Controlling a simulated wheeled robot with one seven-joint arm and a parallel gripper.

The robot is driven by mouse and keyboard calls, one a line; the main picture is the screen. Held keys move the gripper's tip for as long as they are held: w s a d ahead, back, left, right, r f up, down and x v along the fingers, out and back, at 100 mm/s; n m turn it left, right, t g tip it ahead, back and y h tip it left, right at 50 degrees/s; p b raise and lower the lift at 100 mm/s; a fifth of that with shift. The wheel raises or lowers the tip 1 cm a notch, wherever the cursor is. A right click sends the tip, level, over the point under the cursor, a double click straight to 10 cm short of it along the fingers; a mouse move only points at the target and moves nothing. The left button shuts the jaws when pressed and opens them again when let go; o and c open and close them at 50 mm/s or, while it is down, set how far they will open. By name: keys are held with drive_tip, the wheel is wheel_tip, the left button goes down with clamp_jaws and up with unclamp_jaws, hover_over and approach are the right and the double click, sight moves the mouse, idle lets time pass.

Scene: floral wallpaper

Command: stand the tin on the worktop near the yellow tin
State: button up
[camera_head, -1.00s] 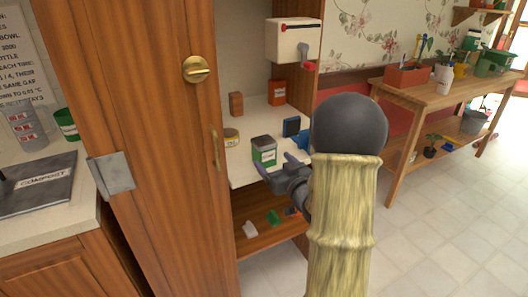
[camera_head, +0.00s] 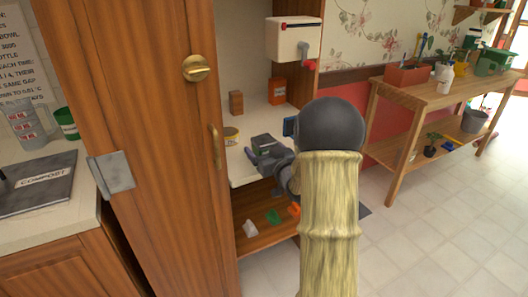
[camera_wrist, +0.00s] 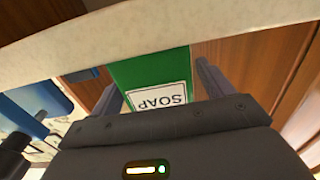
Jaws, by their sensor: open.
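The tin, green with a dark grey top, stands on the white worktop (camera_head: 244,170) inside the cupboard; its top (camera_head: 264,140) shows in the head view. In the wrist view its green side (camera_wrist: 150,72) bears an upside-down SOAP label. My gripper (camera_head: 262,155) is at the tin and hides its lower part in the head view. The wrist view shows my open fingers (camera_wrist: 157,85) on either side of the tin; I cannot tell if they touch it. The yellow tin (camera_head: 231,136), with a dark lid, stands to the left on the same worktop.
A brown block (camera_head: 236,103) and an orange box (camera_head: 277,91) stand behind. A blue thing (camera_head: 290,126) is right of the tin, partly hidden by my arm. The open wooden door (camera_head: 135,150) borders the left. Small items lie on the lower shelf (camera_head: 252,243).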

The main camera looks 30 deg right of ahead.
idle(0.5)
drive_tip(key=c, duration=1.3)
drive_tip(key=shift+r+p, duration=0.95)
drive_tip(key=shift+r, duration=4.15)
